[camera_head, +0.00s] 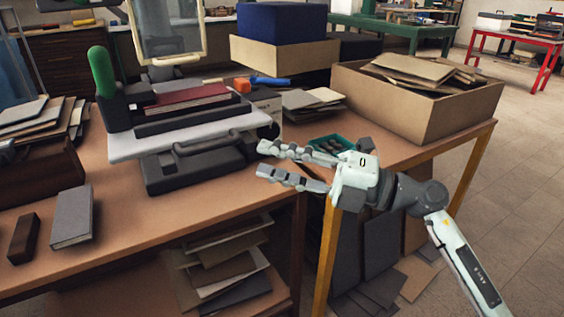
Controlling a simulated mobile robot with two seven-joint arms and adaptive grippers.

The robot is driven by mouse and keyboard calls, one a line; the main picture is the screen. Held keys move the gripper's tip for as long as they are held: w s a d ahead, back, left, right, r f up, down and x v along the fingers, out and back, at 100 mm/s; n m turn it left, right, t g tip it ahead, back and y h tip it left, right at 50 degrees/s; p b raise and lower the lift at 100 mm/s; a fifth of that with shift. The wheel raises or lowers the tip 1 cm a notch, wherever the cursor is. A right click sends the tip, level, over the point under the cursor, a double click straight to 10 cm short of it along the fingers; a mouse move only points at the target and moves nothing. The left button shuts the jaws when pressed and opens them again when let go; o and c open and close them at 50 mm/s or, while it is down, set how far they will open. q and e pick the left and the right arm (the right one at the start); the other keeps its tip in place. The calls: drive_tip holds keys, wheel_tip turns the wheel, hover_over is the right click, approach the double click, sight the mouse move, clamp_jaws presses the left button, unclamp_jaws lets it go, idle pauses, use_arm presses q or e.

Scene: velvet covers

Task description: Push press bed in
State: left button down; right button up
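The press stands on the wooden workbench at left centre. Its light grey bed (128,147) sticks out toward the front over a dark base (185,172). A dark bar handle (205,143) shows along the bed's front side. A dark red book (187,101) lies on dark layers above the bed. A green-knobbed lever (101,72) rises at the left, and an upright pale frame (168,35) stands behind. My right gripper (265,160) is open and empty, its fingers pointing left, just right of the bed and apparently apart from it. My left gripper is not in view.
A cardboard box (430,118) of brown sheets sits at the right on the bench. A small teal tray (330,144) lies behind my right gripper. A grey book (72,216) and a dark brown block (24,238) lie at front left. The bench front between is mostly clear.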

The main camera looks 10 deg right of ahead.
drive_tip(key=shift+s+d, duration=0.3)
drive_tip(key=shift+d, duration=0.25)
